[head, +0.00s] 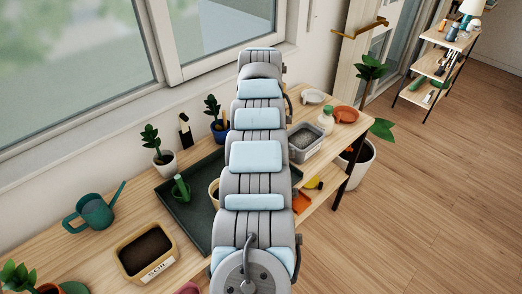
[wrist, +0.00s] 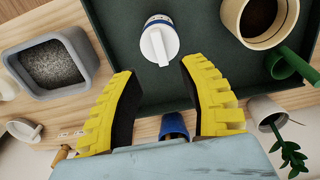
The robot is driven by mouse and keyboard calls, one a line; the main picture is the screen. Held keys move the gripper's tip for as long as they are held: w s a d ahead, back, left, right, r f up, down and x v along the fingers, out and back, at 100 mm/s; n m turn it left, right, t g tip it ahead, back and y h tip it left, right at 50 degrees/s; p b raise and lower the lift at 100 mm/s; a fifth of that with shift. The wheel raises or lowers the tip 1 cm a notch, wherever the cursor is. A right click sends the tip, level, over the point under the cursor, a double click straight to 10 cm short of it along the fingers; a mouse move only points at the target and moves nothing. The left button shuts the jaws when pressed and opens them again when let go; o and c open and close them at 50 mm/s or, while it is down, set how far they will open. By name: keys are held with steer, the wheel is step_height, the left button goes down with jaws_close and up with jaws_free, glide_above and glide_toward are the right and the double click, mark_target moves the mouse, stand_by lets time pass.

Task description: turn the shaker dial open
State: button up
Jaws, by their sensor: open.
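The likely shaker (wrist: 158,40) is a small round white container with a blue band, standing in the dark green tray in the wrist view. On its white top is a raised bar-like dial (wrist: 160,46). Which dial position it is in, I cannot tell. My gripper (wrist: 158,72) has its two yellow ribbed fingers spread wide, with nothing between them. The shaker lies beyond the fingertips, roughly centred in the gap and apart from them. In the head view my arm hides the shaker and the gripper.
The tray (head: 178,213) also holds a tan pot (wrist: 232,18) and a green tool (wrist: 290,66). A grey tub of gravel (wrist: 95,78) stands left of the tray in the wrist view. The watering can (head: 94,211), soil box (head: 130,268) and potted plants stand along the bench.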

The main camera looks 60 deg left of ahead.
step_height(320, 180, up, 4)
steer(key=shift+r, duration=0.1)
stand_by(0.6)
